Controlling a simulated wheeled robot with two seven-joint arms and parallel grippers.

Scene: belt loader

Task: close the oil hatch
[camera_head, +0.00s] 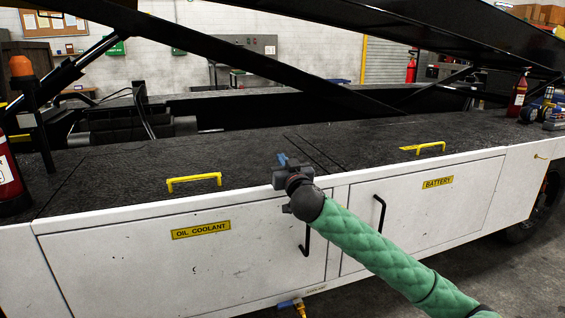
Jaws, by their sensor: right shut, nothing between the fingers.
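The oil hatch is the black top lid (130,165) above the yellow OIL COOLANT label (201,229). It lies flat, level with the deck around it. Its yellow handle (194,181) stands near the front edge. My right gripper (282,160) is shut and empty, to the right of this handle, over the front edge of the deck near the seams between the two lids. I cannot tell whether it touches the deck. My right arm in its green sleeve hides part of the white front panels. My left gripper is not in view.
A second yellow handle (423,147) stands on the lid above the BATTERY label (437,182). Black handles (307,240) stick out from the white doors. A red extinguisher and orange beacon (21,68) stand at the left. Black lift beams (250,62) cross above the deck.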

